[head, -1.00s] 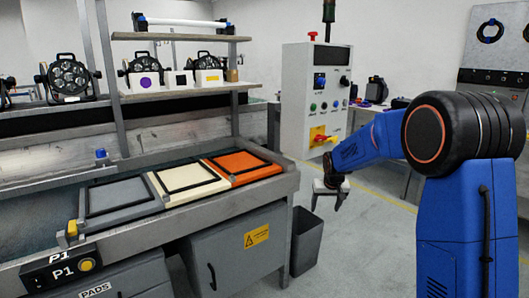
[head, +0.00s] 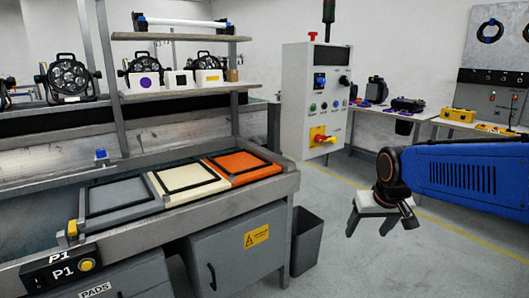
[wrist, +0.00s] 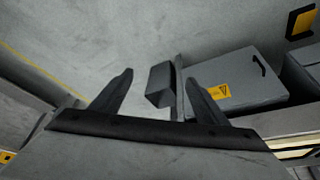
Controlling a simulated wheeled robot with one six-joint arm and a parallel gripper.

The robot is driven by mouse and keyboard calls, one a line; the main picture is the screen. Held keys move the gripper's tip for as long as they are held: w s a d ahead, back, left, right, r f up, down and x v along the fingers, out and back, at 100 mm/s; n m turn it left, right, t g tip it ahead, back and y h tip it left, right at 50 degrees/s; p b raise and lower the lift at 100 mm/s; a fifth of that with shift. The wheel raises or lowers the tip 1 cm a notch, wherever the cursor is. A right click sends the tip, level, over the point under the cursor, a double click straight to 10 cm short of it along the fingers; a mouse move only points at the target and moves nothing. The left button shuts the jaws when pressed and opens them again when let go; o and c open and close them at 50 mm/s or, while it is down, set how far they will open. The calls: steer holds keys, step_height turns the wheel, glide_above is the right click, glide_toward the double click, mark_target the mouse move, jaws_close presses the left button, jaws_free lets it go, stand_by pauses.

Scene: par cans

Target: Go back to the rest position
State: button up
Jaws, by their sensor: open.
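My gripper (head: 410,217) hangs at the end of my blue arm, right of the workbench in the head view, above open floor. In the wrist view its two dark fingers (wrist: 160,98) are spread apart with nothing between them. The gripper is open and empty.
The workbench holds grey (head: 122,205), cream (head: 185,186) and orange (head: 248,167) framed pads. A grey bin (head: 305,240) stands beside its cabinet (head: 235,258). A control box (head: 316,98) rises behind. A table (head: 440,121) with equipment lines the back right. Floor between is clear.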

steer(key=s+f, duration=0.2)
steer(key=s, duration=0.8)
steer(key=s+f, duration=0.1)
steer(key=s, duration=1)
steer(key=shift+d+f, duration=0.35)
steer(key=shift+f, duration=0.05)
